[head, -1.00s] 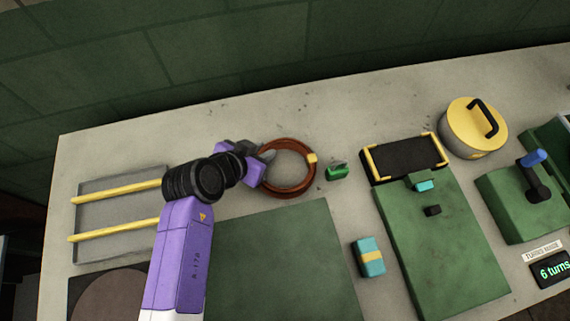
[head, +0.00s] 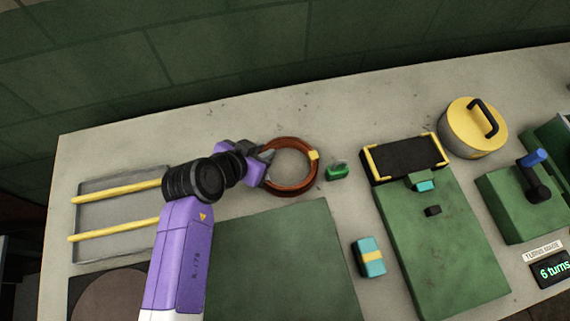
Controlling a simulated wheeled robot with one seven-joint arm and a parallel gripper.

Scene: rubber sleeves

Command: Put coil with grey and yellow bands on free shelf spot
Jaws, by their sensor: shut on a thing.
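A copper-brown coil (head: 291,191) shows left of the middle of the bench, with one yellow band (head: 314,155) on its right side. I cannot make out a grey band on it; its left edge is partly hidden by the gripper. My gripper (head: 267,160) is shut on the coil's left side, reaching in from the left. Whether the coil is clear of the bench is hard to tell. No spot clearly recognisable as a shelf shows.
A grey tray with two yellow bars (head: 117,196) lies at the left. A green mat (head: 275,265), a small green object (head: 337,172), a teal block with a yellow band (head: 370,257), a green board with a black pad (head: 405,158), a yellow-lidded pot (head: 470,120) and a blue-handled lever unit (head: 520,200) stand around.

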